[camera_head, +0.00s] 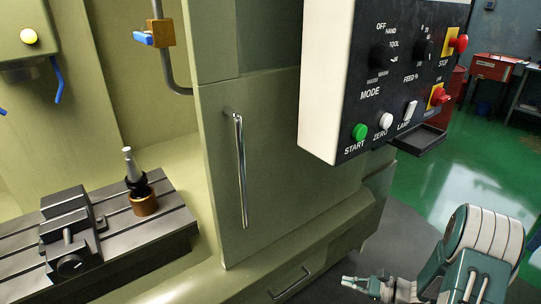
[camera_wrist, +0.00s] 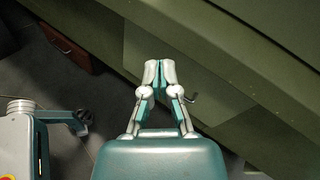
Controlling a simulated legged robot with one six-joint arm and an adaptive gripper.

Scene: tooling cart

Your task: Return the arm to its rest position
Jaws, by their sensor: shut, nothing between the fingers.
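My gripper (camera_head: 362,284) is at the lower right of the head view, low in front of the green machine's base, with my arm folded at the right edge. In the wrist view, my gripper (camera_wrist: 160,68) points up the picture with its fingertips together and nothing between them. It appears apart from the machine (camera_wrist: 225,60), whose green panels fill the upper right of that view.
The green machine (camera_head: 285,130) has a vertical door handle (camera_head: 240,170) and a control box (camera_head: 385,80) overhanging at the upper right. A tool holder (camera_head: 134,172) stands on the slotted table (camera_head: 170,205) inside.

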